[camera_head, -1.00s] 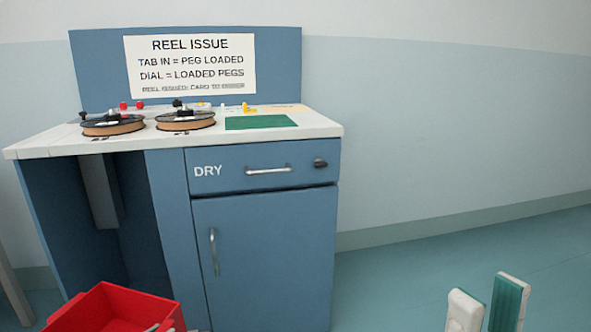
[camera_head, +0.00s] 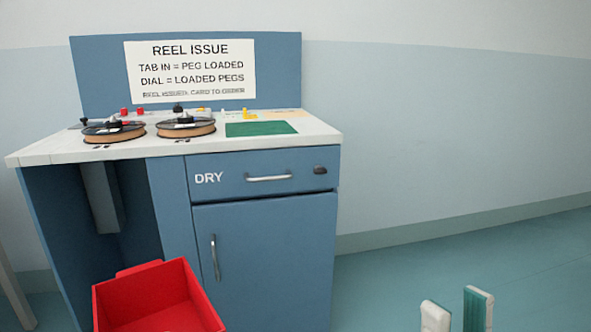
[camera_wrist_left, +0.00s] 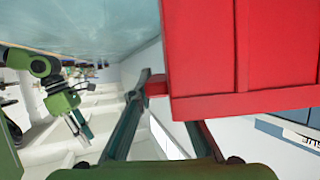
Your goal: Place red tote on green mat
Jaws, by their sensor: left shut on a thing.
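The red tote (camera_head: 150,288) is open-topped and looks empty in the part that shows. It is at the bottom of the head view, in front of the cabinet and lower than its top; its near part is cut off. In the left wrist view my left gripper (camera_wrist_left: 152,88) is shut on a small red tab at the side of the tote (camera_wrist_left: 205,50). The green mat (camera_head: 260,128) lies flat and bare on the right part of the white counter. My right gripper (camera_head: 457,312) is at the lower right, fingers apart, with nothing between them.
The white counter (camera_head: 235,142) tops a blue cabinet (camera_head: 265,250) with a drawer and door handle. Two reels (camera_head: 115,132) (camera_head: 186,127) stand left of the mat. A small yellow piece (camera_head: 247,114) stands behind it. Floor (camera_head: 400,275) to the right is clear.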

